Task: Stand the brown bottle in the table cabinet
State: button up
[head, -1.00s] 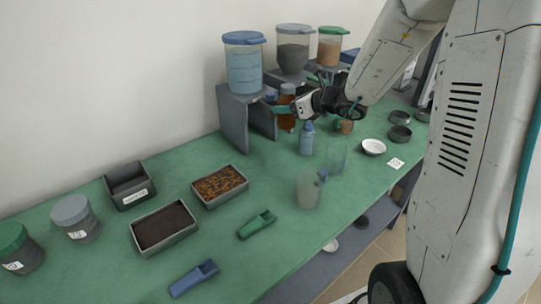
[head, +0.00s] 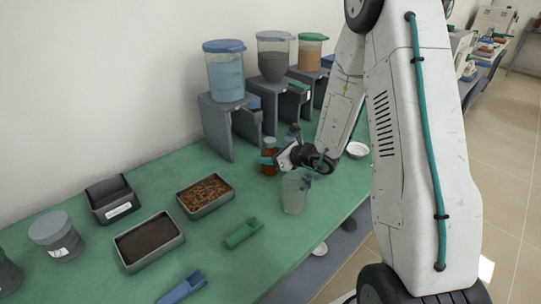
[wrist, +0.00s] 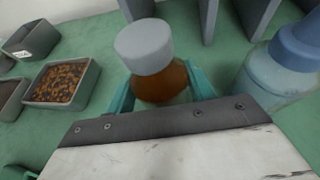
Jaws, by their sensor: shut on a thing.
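The brown bottle (head: 269,151) has a grey-white cap and shows in the wrist view (wrist: 160,78) between the teal fingers. My gripper (wrist: 160,90) is shut on its sides and holds it roughly upright. In the head view my gripper (head: 270,161) is low over the green bench, in front of the grey stands. I cannot tell whether the bottle's base touches the bench. No cabinet is plainly recognisable in these views.
Grey stands (head: 217,128) at the wall carry lidded canisters (head: 226,75). A clear jug (head: 294,192) stands close in front of my gripper. Trays (head: 148,243) and a green scoop (head: 242,233) lie left.

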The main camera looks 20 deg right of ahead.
jog(key=o, duration=1.2)
jog(key=shift+f, duration=0.1)
jog(key=shift+c, duration=0.2)
